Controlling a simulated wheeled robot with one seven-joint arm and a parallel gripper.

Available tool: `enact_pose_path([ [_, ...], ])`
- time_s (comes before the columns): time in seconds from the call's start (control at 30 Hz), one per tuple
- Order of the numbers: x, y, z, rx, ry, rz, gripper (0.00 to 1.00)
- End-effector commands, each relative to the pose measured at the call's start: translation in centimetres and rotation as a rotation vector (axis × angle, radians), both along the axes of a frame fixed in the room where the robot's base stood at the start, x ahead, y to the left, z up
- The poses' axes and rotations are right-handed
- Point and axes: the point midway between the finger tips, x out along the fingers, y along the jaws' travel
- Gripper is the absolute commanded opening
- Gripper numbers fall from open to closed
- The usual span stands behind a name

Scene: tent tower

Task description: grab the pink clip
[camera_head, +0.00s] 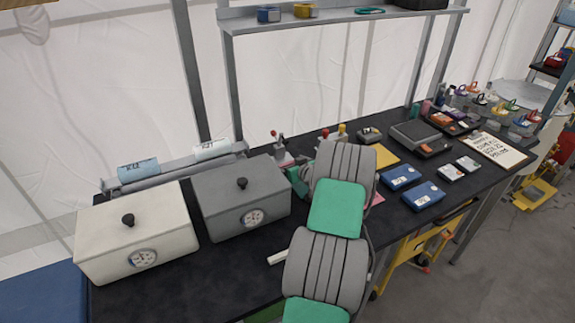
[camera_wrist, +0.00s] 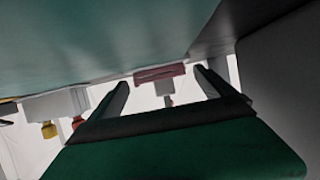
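My gripper (camera_wrist: 162,78) shows in the wrist view with its two dark fingers spread apart. A dull pink-red bar (camera_wrist: 158,72) shows beyond and between the fingertips, apart from both; I cannot tell surely whether it is the pink clip. In the head view my arm hides most of my gripper and the table around it. A small pink patch (camera_head: 377,198) shows at the right edge of my arm, on the dark table (camera_head: 240,270); its shape is mostly hidden.
A white box (camera_head: 160,228) and a grey box (camera_head: 225,180) with black knobs stand left of my arm. Red-knobbed and yellow-knobbed levers (camera_head: 342,130) stand behind it. Blue cases (camera_head: 424,195) and a clipboard (camera_head: 497,148) lie to the right. A shelf (camera_head: 340,16) spans above.

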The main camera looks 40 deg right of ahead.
Motion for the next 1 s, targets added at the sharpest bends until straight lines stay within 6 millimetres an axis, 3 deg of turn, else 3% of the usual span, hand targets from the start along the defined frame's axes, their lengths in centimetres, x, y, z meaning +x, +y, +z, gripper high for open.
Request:
enact_pose_path([
  [0.73, -0.04, 0.01, 0.02, 0.000, 0.000, 0.000, 0.31],
  [1.0, -0.02, 0.00, 0.17, -0.001, 0.000, 0.000, 0.31],
])
